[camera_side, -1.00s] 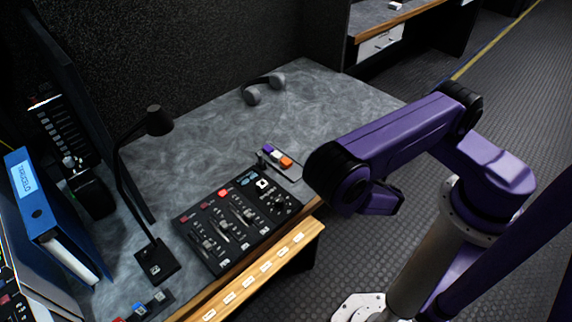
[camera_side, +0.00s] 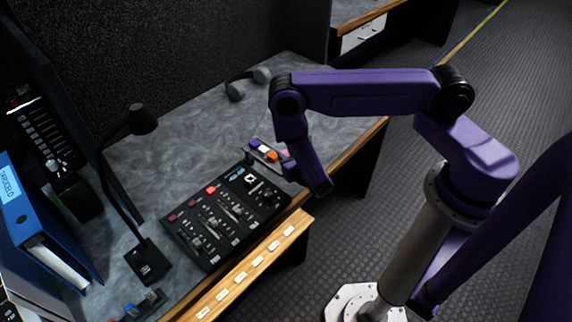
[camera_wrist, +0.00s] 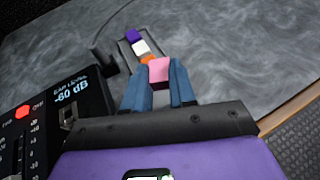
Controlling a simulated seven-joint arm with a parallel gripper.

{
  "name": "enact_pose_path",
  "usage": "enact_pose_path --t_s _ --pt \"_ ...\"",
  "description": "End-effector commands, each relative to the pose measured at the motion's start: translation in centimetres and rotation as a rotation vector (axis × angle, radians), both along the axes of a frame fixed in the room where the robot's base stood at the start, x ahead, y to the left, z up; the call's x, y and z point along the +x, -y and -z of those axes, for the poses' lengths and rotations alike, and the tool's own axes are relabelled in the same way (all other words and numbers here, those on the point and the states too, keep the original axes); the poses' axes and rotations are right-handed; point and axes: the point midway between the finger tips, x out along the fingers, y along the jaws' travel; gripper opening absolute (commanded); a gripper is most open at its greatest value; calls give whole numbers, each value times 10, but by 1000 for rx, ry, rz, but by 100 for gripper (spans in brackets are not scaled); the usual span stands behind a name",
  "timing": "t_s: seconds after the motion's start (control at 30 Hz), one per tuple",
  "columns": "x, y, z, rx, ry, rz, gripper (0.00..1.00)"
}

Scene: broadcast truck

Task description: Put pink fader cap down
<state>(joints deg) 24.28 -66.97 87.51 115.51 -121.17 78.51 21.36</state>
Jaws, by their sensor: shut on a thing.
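The pink fader cap (camera_wrist: 158,70) is between the two blue fingers of my gripper (camera_wrist: 157,78) in the wrist view. My gripper is shut on it. Just beyond it a shallow grey tray (camera_wrist: 121,44) holds a purple cap (camera_wrist: 132,35), a white cap (camera_wrist: 140,47) and an orange cap (camera_wrist: 148,58) in a row. The pink cap is in line with them, at the orange end. I cannot tell whether it touches the tray. In the side view the tray with the orange cap (camera_side: 272,155) lies beside my wrist, which hides most of my gripper.
A black mixer panel (camera_side: 225,215) lies left of the tray. The desk's wooden front edge (camera_side: 355,148) is close on the right.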

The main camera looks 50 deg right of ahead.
Motion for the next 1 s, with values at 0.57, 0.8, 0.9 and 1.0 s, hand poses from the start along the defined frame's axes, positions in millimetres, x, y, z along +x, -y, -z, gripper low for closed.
enact_pose_path --t_s 0.57,0.8,0.9,1.0 --pt "8 0 41 -1 -1 1 0" --pt "8 0 41 -1 -1 1 0" --pt "8 0 42 0 -1 1 36" --pt "8 0 42 0 -1 1 36"
